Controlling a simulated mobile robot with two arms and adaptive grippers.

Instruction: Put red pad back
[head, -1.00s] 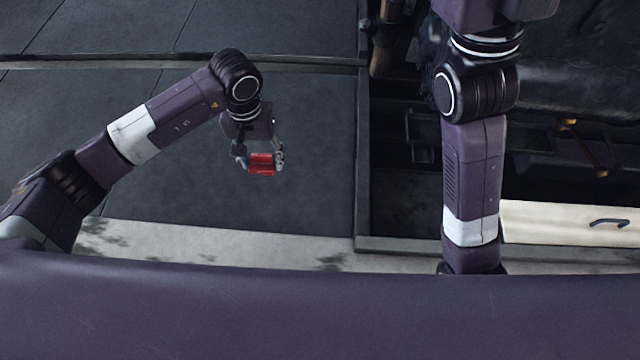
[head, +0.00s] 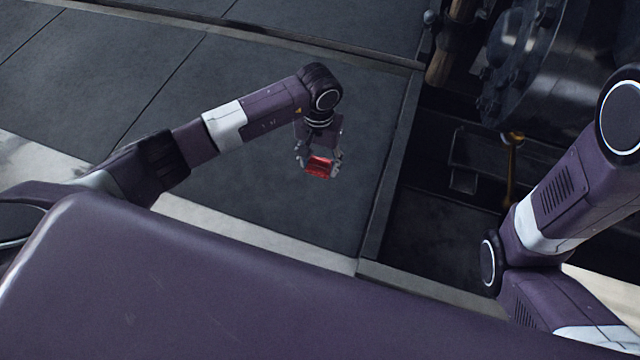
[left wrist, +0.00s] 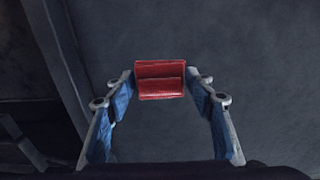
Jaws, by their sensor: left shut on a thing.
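The red pad (head: 319,167) is a small red block with a step or groove across it. My left gripper (head: 318,172) is shut on it and holds it in front of the dark panelled surface. In the left wrist view the red pad (left wrist: 160,80) sits between the blue-faced fingertips of the left gripper (left wrist: 163,88), near the top centre. My right arm shows at the right of the head view, but its gripper is out of frame. I cannot identify the place the pad belongs to.
A raised dark edge (head: 392,165) separates the grey panelled floor (head: 240,75) from a recessed dark bay (head: 435,225) on the right. Round dark machinery (head: 530,60) and a brass-coloured rod (head: 511,170) stand there. A pale strip (head: 215,217) runs along the near side.

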